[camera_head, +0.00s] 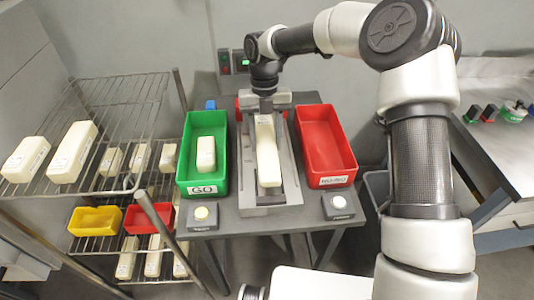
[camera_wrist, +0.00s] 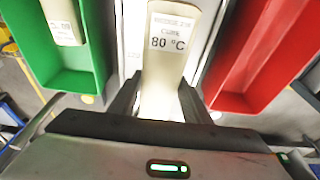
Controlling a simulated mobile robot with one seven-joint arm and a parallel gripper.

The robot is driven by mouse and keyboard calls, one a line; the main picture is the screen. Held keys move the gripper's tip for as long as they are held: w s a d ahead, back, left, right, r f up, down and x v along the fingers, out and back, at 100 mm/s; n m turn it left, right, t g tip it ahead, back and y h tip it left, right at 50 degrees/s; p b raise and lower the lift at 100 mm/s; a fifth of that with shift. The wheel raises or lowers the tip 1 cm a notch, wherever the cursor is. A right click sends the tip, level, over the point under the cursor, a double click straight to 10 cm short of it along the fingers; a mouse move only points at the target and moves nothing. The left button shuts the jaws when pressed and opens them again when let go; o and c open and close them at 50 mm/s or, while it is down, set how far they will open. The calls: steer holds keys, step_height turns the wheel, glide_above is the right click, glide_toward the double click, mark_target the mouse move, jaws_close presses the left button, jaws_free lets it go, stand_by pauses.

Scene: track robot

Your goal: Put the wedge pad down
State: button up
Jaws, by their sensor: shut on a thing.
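The wedge pad (camera_head: 267,150) is a long cream block with a white label. It lies lengthwise over the grey fixture (camera_head: 284,198) in the middle of the table. In the wrist view the pad (camera_wrist: 170,65) shows a label reading "80 °C". My gripper (camera_wrist: 158,100) is shut on the pad's near end, a dark finger on each side. In the head view my gripper (camera_head: 265,98) comes down on the pad's far end. I cannot tell whether the pad's underside touches the fixture.
A green bin (camera_head: 220,180) labelled GO, holding a cream block (camera_head: 206,154), stands left of the fixture. A red bin (camera_head: 331,163) stands right. Button boxes (camera_head: 202,214) and (camera_head: 338,206) sit at the table's front. A wire rack (camera_head: 105,135) with several cream blocks is at left.

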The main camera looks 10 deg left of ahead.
mark_target(266, 152)
steer(key=shift+w+x, duration=0.25)
steer(key=shift+x, duration=0.85)
steer(key=shift+w+x, duration=0.25)
steer(key=shift+x, duration=0.9)
steer(key=shift+f, duration=0.1)
steer(key=shift+f, duration=0.15)
steer(key=o, duration=1.2)
steer(key=v, duration=1.2)
steer(key=shift+a+p, duration=0.1)
steer(key=shift+p, duration=0.3)
steer(key=shift+r, duration=0.25)
